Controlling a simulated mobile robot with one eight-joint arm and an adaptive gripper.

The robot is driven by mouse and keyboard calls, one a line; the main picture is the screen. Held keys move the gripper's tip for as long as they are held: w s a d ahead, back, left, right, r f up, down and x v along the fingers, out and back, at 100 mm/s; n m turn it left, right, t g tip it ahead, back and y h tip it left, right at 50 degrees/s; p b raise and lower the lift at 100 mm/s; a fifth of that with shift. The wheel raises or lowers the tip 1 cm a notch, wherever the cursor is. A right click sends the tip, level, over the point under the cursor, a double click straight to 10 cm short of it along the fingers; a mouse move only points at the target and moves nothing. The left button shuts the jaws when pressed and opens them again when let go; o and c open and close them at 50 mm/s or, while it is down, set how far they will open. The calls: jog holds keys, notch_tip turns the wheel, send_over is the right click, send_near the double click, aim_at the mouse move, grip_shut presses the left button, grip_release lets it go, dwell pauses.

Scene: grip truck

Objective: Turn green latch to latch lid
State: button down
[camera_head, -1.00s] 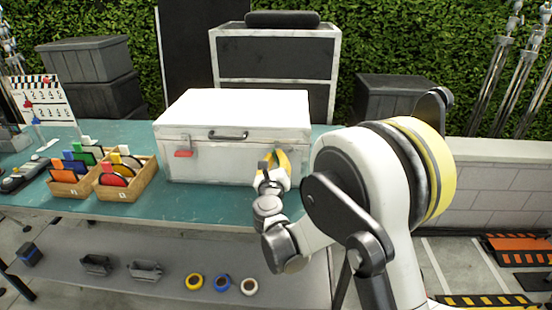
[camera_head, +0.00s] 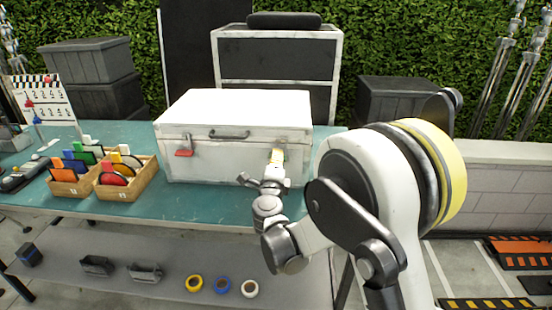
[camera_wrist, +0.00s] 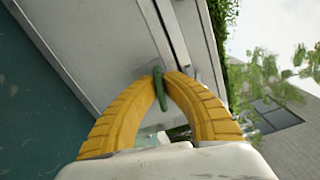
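The white case (camera_head: 215,165) stands on the teal table with its lid (camera_head: 235,105) down. The green latch (camera_wrist: 159,88) shows in the wrist view as a narrow green bar at the case's lid seam. It lies between the yellow fingertips of my gripper (camera_wrist: 160,76), which are closed in on it from both sides. In the head view my gripper (camera_head: 277,157) is at the right part of the case front and hides the green latch. A red latch (camera_head: 184,152) sits at the left of the case front, and a dark handle (camera_head: 229,134) is between them.
Two wooden boxes with coloured discs (camera_head: 145,176) stand left of the case. A clapperboard (camera_head: 42,100) is at the far left. The shelf below holds tape rolls (camera_head: 222,284) and grey clamps (camera_head: 145,270). The table strip in front of the case is clear.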

jog(key=shift+n, duration=1.1)
jog(key=c, duration=1.5)
grip_release()
jog(key=shift+c, duration=0.2)
jog(key=shift+s+f, duration=0.1)
jog(key=s, duration=1.1)
jog(key=shift+s+a, duration=0.15)
jog(key=shift+s, duration=0.25)
